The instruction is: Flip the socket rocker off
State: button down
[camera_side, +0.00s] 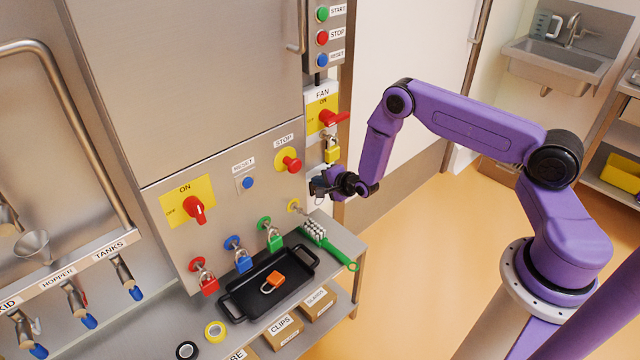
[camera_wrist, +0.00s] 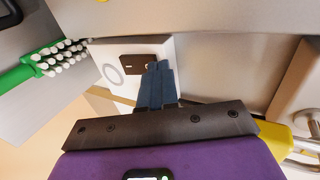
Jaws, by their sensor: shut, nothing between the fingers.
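The socket (camera_wrist: 110,74) is a white box with a round grey ring on its face in the wrist view. Its rocker (camera_wrist: 132,63) is a small dark plate beside the ring. My gripper (camera_wrist: 158,66) is shut and empty, with its blue-grey fingertips over the right end of the rocker. I cannot tell whether they touch it. In the side view my gripper (camera_side: 315,187) is at the right edge of the steel cabinet, below the yellow padlock, and mostly hides the socket.
A green-handled brush (camera_side: 325,240) lies on the shelf below my gripper. A yellow padlock (camera_side: 332,154) hangs under the red FAN switch (camera_side: 333,118) just above. A red STOP button (camera_side: 291,164) sticks out to the left. A black tray (camera_side: 240,302) holds an orange padlock (camera_side: 276,280).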

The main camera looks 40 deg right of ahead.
jog(key=shift+s, duration=0.1)
jog(key=v, duration=1.3)
jog(key=shift+r, duration=0.3)
